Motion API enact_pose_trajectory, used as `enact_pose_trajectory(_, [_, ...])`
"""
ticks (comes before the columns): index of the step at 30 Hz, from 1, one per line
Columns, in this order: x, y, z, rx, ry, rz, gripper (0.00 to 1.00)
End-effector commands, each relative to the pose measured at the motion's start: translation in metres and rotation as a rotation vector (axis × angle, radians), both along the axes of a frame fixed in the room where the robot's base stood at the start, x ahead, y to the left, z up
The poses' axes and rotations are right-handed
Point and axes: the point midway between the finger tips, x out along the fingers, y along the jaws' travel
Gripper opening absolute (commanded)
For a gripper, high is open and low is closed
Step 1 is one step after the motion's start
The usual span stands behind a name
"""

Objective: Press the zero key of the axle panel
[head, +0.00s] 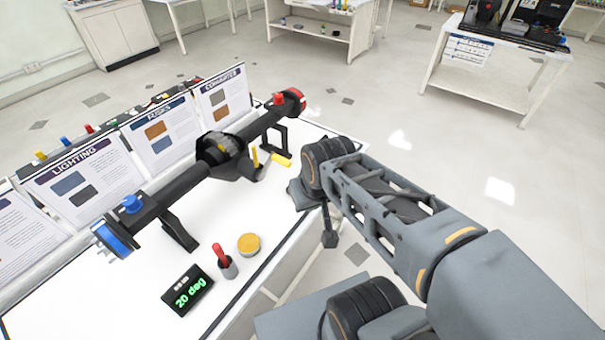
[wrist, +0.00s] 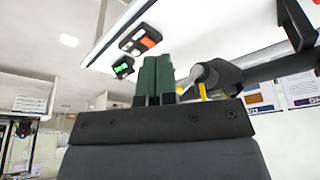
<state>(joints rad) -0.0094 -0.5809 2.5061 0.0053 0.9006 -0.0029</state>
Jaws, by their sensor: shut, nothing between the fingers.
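The black display box (head: 188,290) reads "20 deg" in green on the white bench near its front edge in the head view. A small green-lit display (wrist: 122,68) shows in the wrist view. Beside it is a dark panel (wrist: 140,40) with an orange patch and paler patches; I cannot read which key is zero. The dark axle (head: 180,180) lies on stands, with a blue end and a red end. My gripper (wrist: 157,62) has its green fingers together and empty, apart from the panel in the picture. In the head view I cannot make the fingers out clearly.
A red-handled piece in a grey holder (head: 226,262) and a yellow disc (head: 249,244) stand by the display. Poster boards (head: 155,137) line the bench's back. The bench (head: 130,275) is clear at front left.

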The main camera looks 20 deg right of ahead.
Motion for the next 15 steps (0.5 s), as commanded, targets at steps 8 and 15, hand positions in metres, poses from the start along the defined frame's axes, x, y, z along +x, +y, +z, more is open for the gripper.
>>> enact_pose_trajectory(8, [0.01,0.0,-0.001,0.039,0.018,-0.049,0.0])
enact_pose_trajectory(15, [0.078,-0.009,-0.017,0.302,0.114,-0.375,0.0])
